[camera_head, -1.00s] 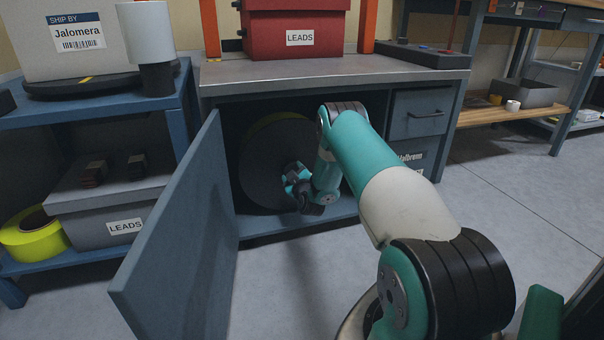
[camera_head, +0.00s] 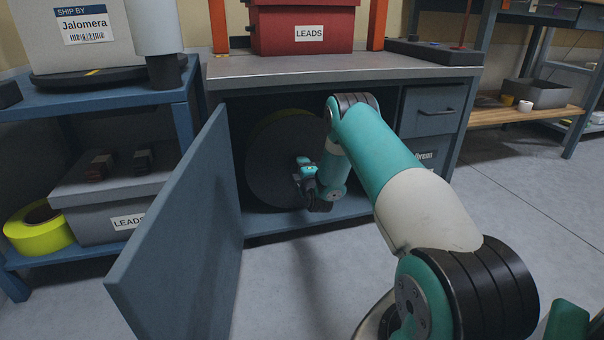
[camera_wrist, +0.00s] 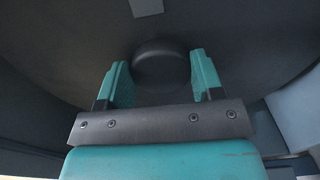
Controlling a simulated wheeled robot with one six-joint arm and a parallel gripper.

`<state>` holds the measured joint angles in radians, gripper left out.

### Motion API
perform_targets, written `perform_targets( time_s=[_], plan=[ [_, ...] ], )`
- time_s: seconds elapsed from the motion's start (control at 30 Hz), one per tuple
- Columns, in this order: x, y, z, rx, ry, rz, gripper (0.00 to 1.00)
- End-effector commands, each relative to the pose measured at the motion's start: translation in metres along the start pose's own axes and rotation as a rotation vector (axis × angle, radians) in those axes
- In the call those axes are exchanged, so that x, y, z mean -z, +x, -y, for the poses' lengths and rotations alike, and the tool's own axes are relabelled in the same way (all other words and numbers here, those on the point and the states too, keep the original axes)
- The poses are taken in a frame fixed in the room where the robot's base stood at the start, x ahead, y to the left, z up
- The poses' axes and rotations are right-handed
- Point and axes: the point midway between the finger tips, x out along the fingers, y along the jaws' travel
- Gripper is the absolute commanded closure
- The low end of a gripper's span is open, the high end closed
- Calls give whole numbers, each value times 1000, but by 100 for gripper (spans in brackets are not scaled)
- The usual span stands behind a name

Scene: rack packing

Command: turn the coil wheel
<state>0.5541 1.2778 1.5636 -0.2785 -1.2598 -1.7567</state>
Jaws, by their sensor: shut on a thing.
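The coil wheel (camera_head: 268,168) is a large dark disc standing upright inside the open cabinet, with a yellow-green rim edge showing behind it. My gripper (camera_head: 301,172) is inside the cabinet at the wheel's right part of the face. In the wrist view, the wheel's dark face (camera_wrist: 235,60) fills most of the picture. The teal fingers of my gripper (camera_wrist: 160,78) stand on either side of a dark round knob (camera_wrist: 160,58) on that face and are shut on it. A small grey mark (camera_wrist: 146,7) shows on the face above the knob. My arm hides the right side of the cabinet's inside.
The cabinet door (camera_head: 180,235) stands open on the left. A drawer (camera_head: 428,110) is to the right of the opening. A red LEADS box (camera_head: 300,25) sits on top. A blue shelf (camera_head: 95,95) stands left. The floor in front is clear.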

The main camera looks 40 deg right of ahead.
Motion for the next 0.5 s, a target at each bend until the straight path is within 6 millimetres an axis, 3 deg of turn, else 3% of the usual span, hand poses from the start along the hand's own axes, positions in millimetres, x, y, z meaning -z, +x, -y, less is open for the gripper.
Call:
perform_targets(
  time_s=[0.5],
  plan=[
    [-1, -1, 0, 2, -52, 2, 82]
  ],
)
